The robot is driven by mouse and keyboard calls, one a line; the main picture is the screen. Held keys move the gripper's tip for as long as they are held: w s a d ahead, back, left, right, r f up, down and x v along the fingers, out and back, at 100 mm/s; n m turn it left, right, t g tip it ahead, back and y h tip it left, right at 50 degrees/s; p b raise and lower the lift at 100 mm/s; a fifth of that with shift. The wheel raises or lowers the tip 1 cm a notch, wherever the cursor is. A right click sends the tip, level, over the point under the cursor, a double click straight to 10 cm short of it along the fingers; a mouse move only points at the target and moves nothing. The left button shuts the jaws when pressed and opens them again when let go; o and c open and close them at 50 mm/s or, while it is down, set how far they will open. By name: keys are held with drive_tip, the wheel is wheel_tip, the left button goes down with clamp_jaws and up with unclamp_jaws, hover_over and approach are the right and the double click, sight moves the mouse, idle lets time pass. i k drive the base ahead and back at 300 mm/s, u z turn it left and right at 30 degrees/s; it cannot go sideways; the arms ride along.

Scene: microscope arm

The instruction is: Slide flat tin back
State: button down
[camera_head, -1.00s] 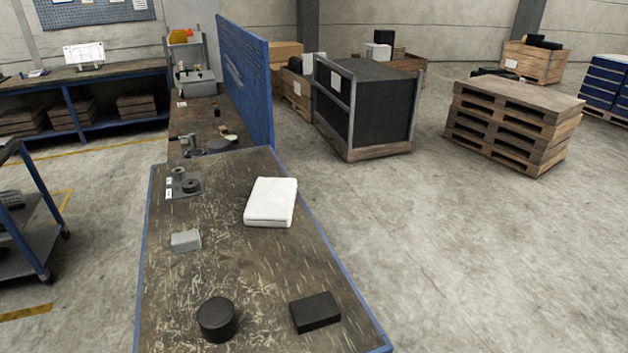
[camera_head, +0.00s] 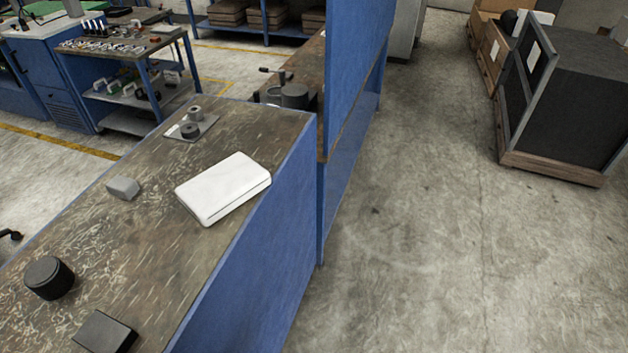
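No thing is plainly marked as the flat tin. A flat black rectangular block (camera_head: 104,333) lies near the front of the worktable (camera_head: 150,255), close to its right edge. A short round black tin-like cylinder (camera_head: 49,277) stands to its left and farther back. A white flat case with rounded corners (camera_head: 223,188) lies farther back along the right edge. A small grey block (camera_head: 123,188) lies left of the case. My gripper is not in view.
A small plate with round parts (camera_head: 190,128) sits at the table's far end. A tall blue panel (camera_head: 355,75) stands beyond it. A cart with small items (camera_head: 135,80) is at the back left. The floor right of the table is open.

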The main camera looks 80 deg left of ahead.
sight(213, 194)
drive_tip(key=i, duration=0.25)
drive_tip(key=z, duration=3.65)
drive_tip(key=k, duration=2.8)
